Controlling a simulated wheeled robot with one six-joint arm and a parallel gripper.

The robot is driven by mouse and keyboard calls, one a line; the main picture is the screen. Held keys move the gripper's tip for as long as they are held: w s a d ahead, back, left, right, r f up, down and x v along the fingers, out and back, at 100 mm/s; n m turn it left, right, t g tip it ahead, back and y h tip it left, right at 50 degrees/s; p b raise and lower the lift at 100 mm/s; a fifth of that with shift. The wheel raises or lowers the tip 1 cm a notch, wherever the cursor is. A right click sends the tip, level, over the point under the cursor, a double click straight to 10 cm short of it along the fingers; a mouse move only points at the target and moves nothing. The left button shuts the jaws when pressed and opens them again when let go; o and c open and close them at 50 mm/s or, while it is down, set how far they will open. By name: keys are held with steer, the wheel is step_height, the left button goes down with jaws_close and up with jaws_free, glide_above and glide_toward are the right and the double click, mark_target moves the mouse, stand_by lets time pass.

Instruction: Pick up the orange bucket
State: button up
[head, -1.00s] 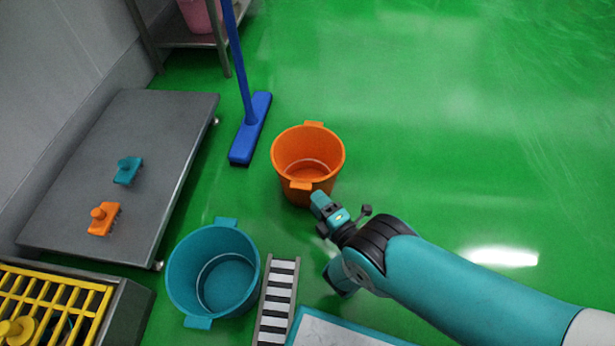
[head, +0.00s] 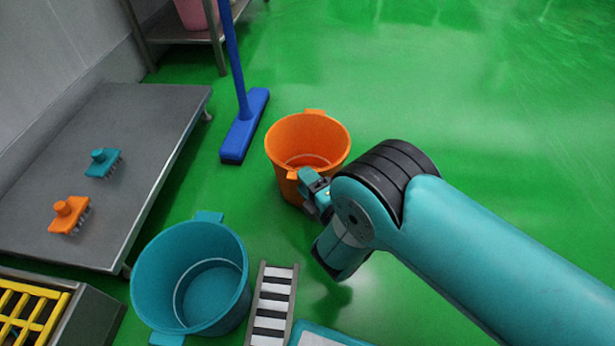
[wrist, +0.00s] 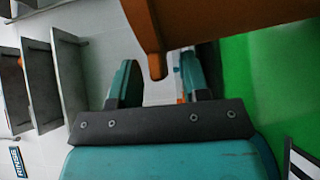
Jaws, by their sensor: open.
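The orange bucket (head: 308,140) stands upright on the green floor in the middle of the head view, with a tab handle on its far rim. Its near side is partly hidden by my gripper (head: 312,188). In the wrist view the bucket (wrist: 215,20) fills the top, and its tab handle (wrist: 156,62) hangs down in the gap between the fingers of my gripper (wrist: 158,85). The fingers are open, one on each side of the tab. I cannot tell whether either finger touches it.
A teal bucket (head: 190,277) stands at the lower left, beside a striped ramp-like piece (head: 271,305). A blue broom (head: 244,125) stands behind left of the orange bucket. A grey low table (head: 110,170) holds a teal brush (head: 103,162) and an orange brush (head: 69,215). Floor at right is clear.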

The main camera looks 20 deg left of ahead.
stand_by(0.3)
steer(key=shift+c, duration=0.4)
jaws_close()
steer(key=shift+r, duration=0.1)
